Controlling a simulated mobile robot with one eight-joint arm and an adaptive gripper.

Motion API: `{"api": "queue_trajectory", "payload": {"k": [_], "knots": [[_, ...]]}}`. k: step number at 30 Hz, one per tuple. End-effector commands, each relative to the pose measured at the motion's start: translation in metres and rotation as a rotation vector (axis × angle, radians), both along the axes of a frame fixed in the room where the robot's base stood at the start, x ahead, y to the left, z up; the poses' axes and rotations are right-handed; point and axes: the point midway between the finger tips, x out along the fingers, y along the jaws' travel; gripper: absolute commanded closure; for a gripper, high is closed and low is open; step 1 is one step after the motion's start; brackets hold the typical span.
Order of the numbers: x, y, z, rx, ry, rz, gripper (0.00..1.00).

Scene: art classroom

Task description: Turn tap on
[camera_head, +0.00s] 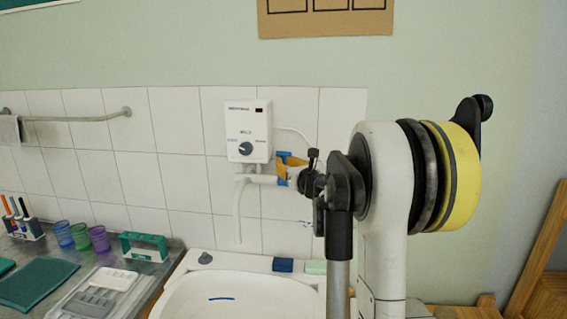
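The white water heater (247,132) hangs on the tiled wall at the centre, with a dark round knob (245,149) on its front. Below it is a white pipe fitting (258,178) with a spout (238,212) pointing down over the sink. A small blue part (283,156) shows at the fitting's right end, partly hidden. My gripper (292,173) is at that right end, seen past my arm's black joints. It overlaps the fitting in the picture; I cannot tell whether they touch. Its fingertips are too small and covered to judge. No water shows below the spout.
The white sink (190,300) stands below, with a blue sponge (283,265) and a green block (316,267) on its back rim. Cups (99,239) and trays stand on the left counter. A towel rail (80,118) is on the left wall. A wooden frame (540,255) leans at the right.

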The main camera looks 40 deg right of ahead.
Motion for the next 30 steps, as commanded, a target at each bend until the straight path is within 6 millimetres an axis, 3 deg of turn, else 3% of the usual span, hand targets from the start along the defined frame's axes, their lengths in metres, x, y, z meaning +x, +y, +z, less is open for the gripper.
{"api": "queue_trajectory", "payload": {"k": [15,26,27,29,30], "knots": [[-0.014,0.016,-0.007,-0.230,-0.197,0.000,1.00],[-0.015,0.016,-0.004,-0.246,-0.208,-0.003,1.00],[-0.015,0.016,-0.004,-0.246,-0.208,-0.003,0.85],[-0.015,0.016,-0.004,-0.246,-0.208,-0.003,0.67],[-0.015,0.016,-0.004,-0.246,-0.208,-0.003,0.67]]}}
